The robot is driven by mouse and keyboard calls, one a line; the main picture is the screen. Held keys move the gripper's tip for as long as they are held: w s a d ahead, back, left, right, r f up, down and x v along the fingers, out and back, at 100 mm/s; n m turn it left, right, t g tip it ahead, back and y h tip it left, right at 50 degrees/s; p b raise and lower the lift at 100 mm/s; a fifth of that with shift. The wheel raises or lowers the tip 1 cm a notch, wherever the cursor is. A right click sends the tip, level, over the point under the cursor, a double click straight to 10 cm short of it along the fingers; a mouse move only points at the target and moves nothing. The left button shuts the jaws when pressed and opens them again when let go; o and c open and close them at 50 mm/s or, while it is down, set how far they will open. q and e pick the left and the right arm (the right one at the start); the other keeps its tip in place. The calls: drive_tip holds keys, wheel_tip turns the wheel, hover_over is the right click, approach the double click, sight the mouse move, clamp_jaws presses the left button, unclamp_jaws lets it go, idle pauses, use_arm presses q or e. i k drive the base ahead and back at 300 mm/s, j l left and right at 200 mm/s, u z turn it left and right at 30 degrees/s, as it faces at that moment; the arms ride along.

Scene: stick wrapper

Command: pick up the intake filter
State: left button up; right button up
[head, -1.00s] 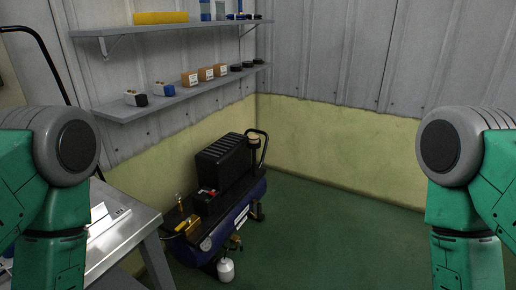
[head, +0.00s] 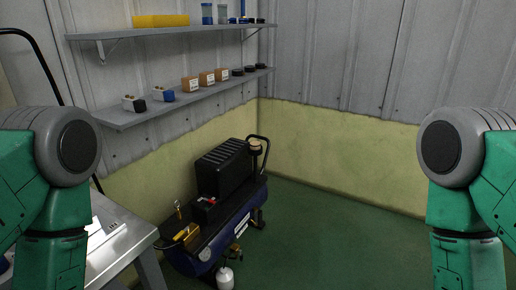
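I cannot tell for sure which thing is the intake filter. Several small black round parts (head: 250,71) sit at the right end of the lower shelf (head: 180,103). A black and tan cylindrical part (head: 255,149) stands at the back of the air compressor (head: 222,220), inside its handle. The compressor has a dark blue tank and a black ribbed cover and stands on the floor. My two green arms show at the left and right edges, but neither gripper is in view. Nothing held can be seen.
The lower shelf also carries orange-brown boxes (head: 206,78) and small white, blue and black parts. The upper shelf (head: 170,31) holds a yellow bin (head: 160,21) and cups. A metal table (head: 125,240) stands at lower left. The green floor (head: 330,235) right of the compressor is clear.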

sight(254, 145)
drive_tip(key=i+l+z, duration=0.3)
drive_tip(key=i, duration=0.5)
drive_tip(key=i+z, duration=0.35)
drive_tip(key=i, duration=0.4)
drive_tip(key=i+l+u, duration=0.1)
drive_tip(key=i+u, duration=0.25)
drive_tip(key=i, duration=0.15)
drive_tip(key=i+l+u, duration=0.3)
drive_tip(key=i, duration=0.2)
drive_tip(key=i+l+u, duration=0.35)
drive_tip(key=i, duration=0.15)
drive_tip(key=j, duration=0.1)
